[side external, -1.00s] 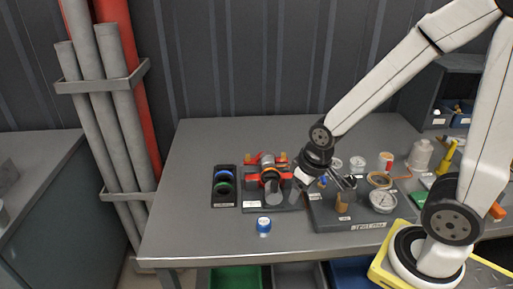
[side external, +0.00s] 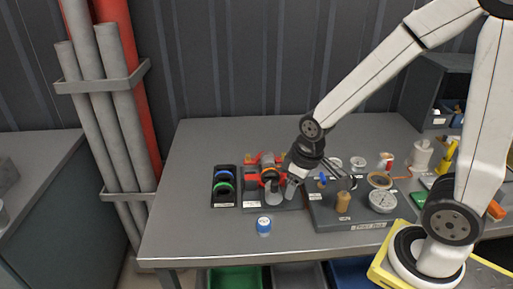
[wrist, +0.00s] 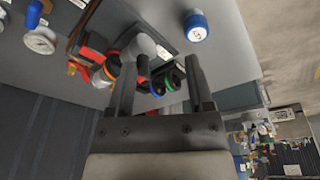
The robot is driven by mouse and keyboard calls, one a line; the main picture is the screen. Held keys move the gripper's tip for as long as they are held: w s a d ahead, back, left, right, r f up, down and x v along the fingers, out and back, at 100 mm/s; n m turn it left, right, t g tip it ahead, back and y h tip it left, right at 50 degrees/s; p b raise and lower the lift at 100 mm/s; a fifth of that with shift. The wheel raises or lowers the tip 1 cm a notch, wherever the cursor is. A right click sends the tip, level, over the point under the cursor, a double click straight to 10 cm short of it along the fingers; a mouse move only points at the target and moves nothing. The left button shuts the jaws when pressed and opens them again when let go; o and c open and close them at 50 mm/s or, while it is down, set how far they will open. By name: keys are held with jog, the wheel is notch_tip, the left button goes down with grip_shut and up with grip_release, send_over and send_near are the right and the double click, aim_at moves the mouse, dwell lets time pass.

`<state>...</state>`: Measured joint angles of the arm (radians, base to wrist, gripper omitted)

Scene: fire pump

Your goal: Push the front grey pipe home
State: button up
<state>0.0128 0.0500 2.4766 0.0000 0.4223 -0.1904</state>
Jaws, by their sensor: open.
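The front grey pipe (side external: 275,197) is a short, thick grey stub on the near side of the red pump (side external: 252,181). In the wrist view the front grey pipe (wrist: 146,46) lies beyond my fingertips, near the left finger, with an orange ring (wrist: 112,66) on the pump behind it. I cannot tell whether a finger touches the pipe, or how deep the pipe sits.
A black tray with a blue ring (side external: 223,175) and a green ring (side external: 223,187) stands left of the pump. A dark board with a gauge (side external: 383,201) and a wooden-handled part (side external: 343,201) lies right. The table's left side is clear.

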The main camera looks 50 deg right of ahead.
aim_at(274, 182)
jog(key=shift+w+d+r+n+g, duration=0.25)
jog(key=shift+w+d+n+g, duration=0.15)
jog(key=shift+w+n, duration=1.1)
jog(key=shift+w+d+r+n+g, duration=0.4)
jog(key=shift+w+n, duration=0.75)
jog(key=shift+n, duration=0.7)
jog(key=shift+w+d+r+n+g, duration=0.15)
jog(key=shift+w+d+n+g, duration=0.25)
jog(key=shift+w+n, duration=1.1)
jog(key=shift+s+f, duration=0.1)
jog(key=shift+s, duration=0.05)
jog(key=shift+f, duration=3.85)
grip_shut()
